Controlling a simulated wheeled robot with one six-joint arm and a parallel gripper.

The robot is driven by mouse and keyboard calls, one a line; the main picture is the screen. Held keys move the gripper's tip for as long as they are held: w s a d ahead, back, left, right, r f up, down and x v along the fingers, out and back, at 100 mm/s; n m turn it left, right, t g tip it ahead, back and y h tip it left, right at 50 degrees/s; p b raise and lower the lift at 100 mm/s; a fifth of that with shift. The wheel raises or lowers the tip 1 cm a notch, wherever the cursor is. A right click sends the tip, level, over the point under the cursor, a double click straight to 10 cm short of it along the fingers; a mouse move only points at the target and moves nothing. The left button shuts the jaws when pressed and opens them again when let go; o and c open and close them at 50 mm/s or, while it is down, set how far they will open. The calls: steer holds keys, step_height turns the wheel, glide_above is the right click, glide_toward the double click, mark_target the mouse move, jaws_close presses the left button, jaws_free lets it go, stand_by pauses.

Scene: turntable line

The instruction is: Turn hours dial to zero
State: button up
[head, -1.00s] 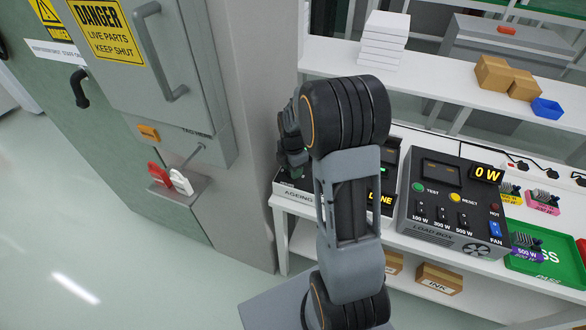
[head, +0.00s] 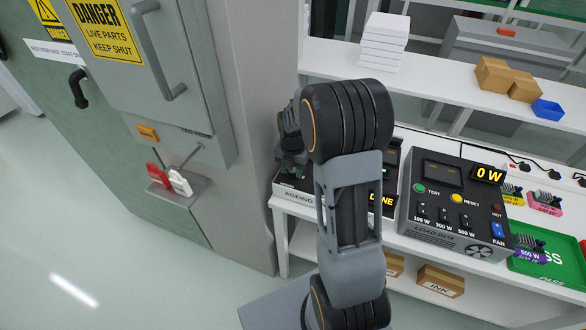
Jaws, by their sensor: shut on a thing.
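The ageing unit (head: 290,190) is a dark box with a pale front strip at the left end of the white bench, largely covered by my arm. A lit yellow sign ending in "ONE" (head: 388,199) shows at its right side. My gripper (head: 291,166) is low over the left part of this box, pointing down, partly behind my arm. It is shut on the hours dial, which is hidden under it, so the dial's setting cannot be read.
The load box (head: 440,238) stands just right of the ageing unit, its display reading 0 W. A green tray (head: 545,272) lies farther right. The grey cabinet (head: 240,120) rises close on the left. White boxes (head: 383,45) and brown boxes (head: 493,73) stand on the shelf behind.

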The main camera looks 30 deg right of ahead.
steer(key=shift+r, duration=0.1)
stand_by(0.4)
steer(key=o, duration=0.9)
step_height(320, 180, up, 14)
steer(key=shift+f, duration=0.15)
stand_by(0.5)
